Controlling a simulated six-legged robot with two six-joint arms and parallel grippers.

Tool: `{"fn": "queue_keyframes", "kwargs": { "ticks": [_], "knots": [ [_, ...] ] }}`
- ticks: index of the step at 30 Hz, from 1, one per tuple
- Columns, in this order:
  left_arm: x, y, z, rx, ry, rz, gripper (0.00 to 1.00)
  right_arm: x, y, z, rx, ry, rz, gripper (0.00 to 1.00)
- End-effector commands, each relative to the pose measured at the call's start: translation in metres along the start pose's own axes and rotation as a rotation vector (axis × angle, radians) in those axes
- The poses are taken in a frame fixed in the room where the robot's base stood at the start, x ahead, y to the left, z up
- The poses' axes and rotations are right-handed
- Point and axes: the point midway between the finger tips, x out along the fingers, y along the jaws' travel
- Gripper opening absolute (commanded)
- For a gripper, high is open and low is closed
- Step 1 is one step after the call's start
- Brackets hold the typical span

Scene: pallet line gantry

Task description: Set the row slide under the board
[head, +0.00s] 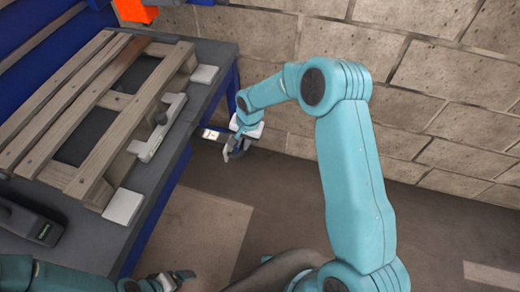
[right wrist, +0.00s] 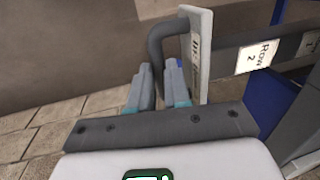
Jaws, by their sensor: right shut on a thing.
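My right gripper (head: 235,151) is beside the right edge of the workbench. The fingers hide part of the handle. A wooden pallet (head: 85,105) with several boards lies on the bench. One board (head: 131,56) is darker and redder; I cannot tell which board is meant. My left gripper (head: 160,283) is at the bottom edge, and its opening is unclear.
The workbench (head: 172,160) has a grey bar with a knob (head: 158,127) and white pads (head: 124,206). A "Row 2" label (right wrist: 258,55) is on a dark rail. A dark tool (head: 28,222) lies at the left. A block wall (head: 430,70) stands behind; the floor is clear.

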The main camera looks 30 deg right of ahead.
Motion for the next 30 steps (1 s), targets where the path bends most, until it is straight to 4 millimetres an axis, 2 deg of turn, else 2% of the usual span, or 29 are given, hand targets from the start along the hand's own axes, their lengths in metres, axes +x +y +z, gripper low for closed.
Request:
{"fn": "queue_keyframes", "kwargs": {
  "ticks": [1, 6, 12, 18, 28, 29, 30],
  "knots": [
    [0.010, -0.004, 0.000, 0.000, 0.000, 0.000, 0.89, 0.008, -0.015, -0.001, -0.005, 0.006, -0.006, 0.00],
    [0.020, -0.007, 0.000, 0.000, 0.000, 0.000, 0.89, 0.013, -0.054, -0.002, -0.003, 0.004, -0.004, 0.00],
    [0.026, -0.009, -0.001, 0.000, 0.000, 0.000, 0.89, 0.017, -0.086, -0.002, -0.001, 0.004, -0.003, 0.00],
    [0.027, -0.010, -0.001, 0.000, 0.000, 0.000, 0.89, 0.018, -0.098, -0.003, 0.001, 0.004, -0.002, 0.00],
    [0.027, -0.010, -0.001, 0.000, 0.000, 0.000, 0.89, 0.017, -0.101, -0.004, 0.001, 0.008, -0.010, 0.00],
    [0.027, -0.010, -0.001, 0.000, 0.000, 0.000, 0.89, 0.016, -0.101, -0.004, 0.001, 0.008, -0.010, 0.20],
    [0.027, -0.010, -0.001, 0.000, 0.000, 0.000, 0.89, 0.016, -0.101, -0.004, 0.001, 0.008, -0.010, 0.33]
  ]
}}
